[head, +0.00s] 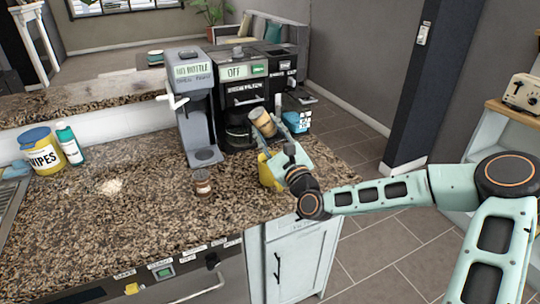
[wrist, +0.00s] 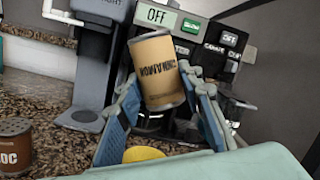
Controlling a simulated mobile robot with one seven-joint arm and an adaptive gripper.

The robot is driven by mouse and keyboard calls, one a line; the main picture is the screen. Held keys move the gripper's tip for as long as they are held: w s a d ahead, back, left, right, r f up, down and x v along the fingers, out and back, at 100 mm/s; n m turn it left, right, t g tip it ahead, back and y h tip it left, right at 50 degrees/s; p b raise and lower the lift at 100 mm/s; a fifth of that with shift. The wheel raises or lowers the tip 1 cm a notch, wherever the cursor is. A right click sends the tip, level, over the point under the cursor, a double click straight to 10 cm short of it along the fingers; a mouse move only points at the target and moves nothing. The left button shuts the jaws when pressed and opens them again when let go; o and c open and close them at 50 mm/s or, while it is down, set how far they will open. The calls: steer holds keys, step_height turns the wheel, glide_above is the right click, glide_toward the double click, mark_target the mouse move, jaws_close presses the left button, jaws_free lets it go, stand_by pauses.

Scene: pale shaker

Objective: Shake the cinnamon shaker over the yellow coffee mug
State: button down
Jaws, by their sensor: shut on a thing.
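The cinnamon shaker (head: 263,122) is a tan cylinder held up in the air, tilted, above the counter. In the wrist view its label (wrist: 158,72) reads CINNAMON upside down. My gripper (head: 279,138) is shut on it; in the wrist view its two blue-grey fingers (wrist: 159,80) stand on either side of the can. The yellow coffee mug (head: 267,174) stands on the counter below the shaker, partly hidden by my gripper. Only a yellow part of the mug (wrist: 143,154) shows at the bottom of the wrist view. The mug's inside is hidden.
A brown shaker (head: 202,182) stands left of the mug; its label ends in OC in the wrist view (wrist: 15,148). Coffee machines (head: 243,88) stand close behind. A yellow wipes tub (head: 42,151) and a teal bottle (head: 69,144) are at the left. The front counter is mostly clear.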

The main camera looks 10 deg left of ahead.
mark_target(267, 117)
steer(key=shift+f, duration=0.15)
steer(key=shift+r+p, duration=1.2)
steer(key=shift+r, duration=0.9)
steer(key=shift+f, duration=0.1)
